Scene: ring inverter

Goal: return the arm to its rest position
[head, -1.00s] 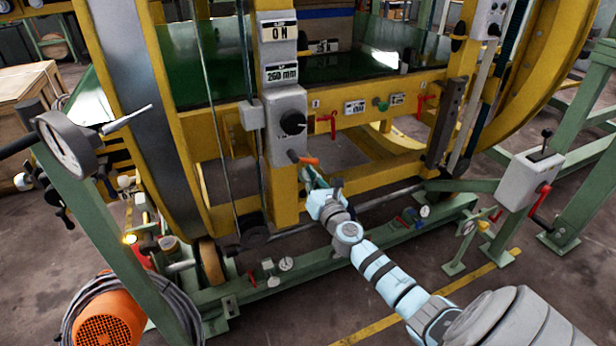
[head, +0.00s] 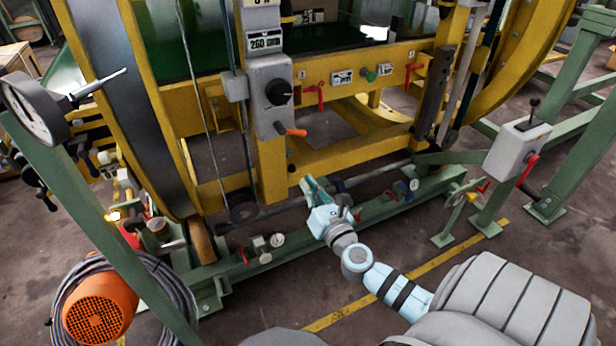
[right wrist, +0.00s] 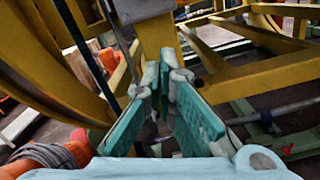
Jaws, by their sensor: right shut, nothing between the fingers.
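My right arm (head: 400,292) comes in from the lower right of the head view, covered in grey and pale blue. My right gripper (head: 309,187) has green finger pads and is shut and empty. It is in front of the yellow frame, below the orange-handled lever (head: 294,132) on the grey control box (head: 268,95), with a gap between them. In the right wrist view the green fingers (right wrist: 165,78) lean together, with nothing seen between them. My left gripper is not in view.
A yellow ring frame (head: 340,155) with red levers stands ahead. A green base beam (head: 390,217) runs low behind my gripper. A dial gauge (head: 32,108) and orange motor (head: 100,308) are at left, a grey lever box (head: 517,150) at right. Floor at lower centre is clear.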

